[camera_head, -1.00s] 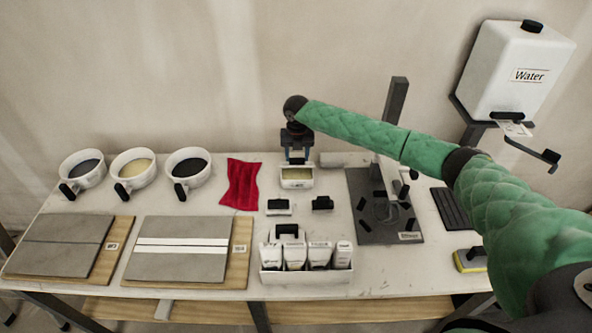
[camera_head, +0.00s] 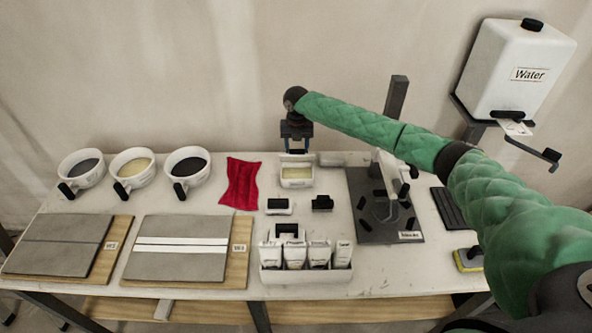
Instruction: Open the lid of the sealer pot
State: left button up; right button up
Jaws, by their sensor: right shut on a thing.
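The sealer pot (camera_head: 297,184) is a small white box-shaped pot with pale yellow contents showing, at the back middle of the table. Its white lid (camera_head: 297,158) stands tilted up at the pot's rear edge. My right gripper (camera_head: 297,150) reaches in from the right and points down behind the pot, shut on the lid. The fingertips are small and partly hidden by the lid. My left gripper is not in view.
Three white pots (camera_head: 134,167) stand at the back left, beside a red cloth (camera_head: 242,183). Two small black-topped items (camera_head: 279,206) lie in front of the pot. A dark stand (camera_head: 385,222) is at right, and a white packet box (camera_head: 305,278) in front.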

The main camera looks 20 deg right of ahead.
jog(key=shift+w, duration=0.25)
jog(key=shift+w+d+f+b, duration=0.1)
jog(key=shift+w+b, duration=0.1)
jog(key=shift+w, duration=0.2)
jog(key=shift+w+d+f+b, duration=0.1)
jog(key=shift+w+b, duration=0.1)
jog(key=shift+w, duration=0.3)
jog(key=shift+w+d+f+b, duration=0.15)
jog(key=shift+w+b, duration=0.1)
jog(key=shift+w, duration=0.15)
jog(key=shift+w+d+f+b, duration=0.1)
jog(key=shift+w+b, duration=0.15)
jog(key=shift+w, duration=0.25)
jog(key=shift+w+f, duration=0.1)
jog(key=shift+f, duration=0.05)
jog(key=shift+w+f+b, duration=0.15)
jog(key=shift+w+b, duration=0.05)
jog(key=shift+b, duration=0.15)
jog(key=c, duration=0.9)
jog(key=shift+w, duration=0.2)
grip_shut()
